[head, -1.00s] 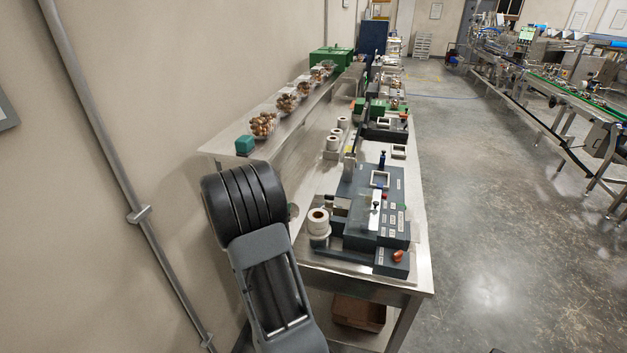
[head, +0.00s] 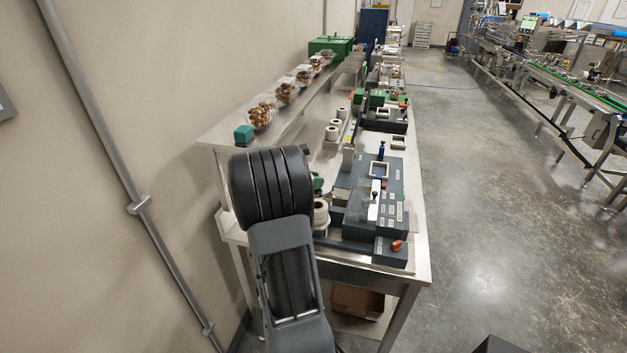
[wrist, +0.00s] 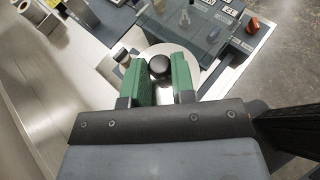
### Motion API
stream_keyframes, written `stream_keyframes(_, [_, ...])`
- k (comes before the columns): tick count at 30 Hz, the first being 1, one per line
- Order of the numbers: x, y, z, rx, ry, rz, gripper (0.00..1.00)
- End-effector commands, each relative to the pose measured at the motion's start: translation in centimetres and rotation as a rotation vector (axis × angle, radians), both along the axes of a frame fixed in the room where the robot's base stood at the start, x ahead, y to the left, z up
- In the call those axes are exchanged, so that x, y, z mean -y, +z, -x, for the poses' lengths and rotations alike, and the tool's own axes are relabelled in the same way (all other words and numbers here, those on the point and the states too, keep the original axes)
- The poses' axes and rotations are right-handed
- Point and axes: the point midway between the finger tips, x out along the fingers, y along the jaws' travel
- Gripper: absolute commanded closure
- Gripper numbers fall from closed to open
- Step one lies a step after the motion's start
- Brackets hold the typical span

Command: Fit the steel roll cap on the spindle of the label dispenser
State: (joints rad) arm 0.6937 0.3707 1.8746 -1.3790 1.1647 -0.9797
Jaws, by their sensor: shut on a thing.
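My gripper (wrist: 161,72) shows its two green fingers in the wrist view, shut on the steel roll cap, seen as a dark round knob (wrist: 159,66) with bright metal around it. The cap is over or just in front of the white label roll (wrist: 205,70); I cannot tell whether it touches the spindle, which is hidden. In the head view my arm covers most of the gripper; a green finger (head: 317,183) shows just above the label roll (head: 320,212) on the dark grey label dispenser (head: 362,215).
The dispenser has a red-orange knob (head: 397,246) at its front corner. Spare white rolls (head: 332,132) stand farther back on the steel table (head: 418,230). A shelf (head: 222,133) with filled clamshell trays and a teal block (head: 243,134) runs along the wall side. The floor to the right is open.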

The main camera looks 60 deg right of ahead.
Motion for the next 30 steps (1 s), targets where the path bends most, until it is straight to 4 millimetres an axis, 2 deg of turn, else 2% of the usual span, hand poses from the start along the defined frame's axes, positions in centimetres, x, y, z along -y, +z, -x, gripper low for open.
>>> stream_keyframes(21, [0.0,-5.4,0.0,0.0,0.001,0.0,1.0])
stream_keyframes(30, [0.0,-7.0,0.0,0.0,0.0,0.0,1.0])
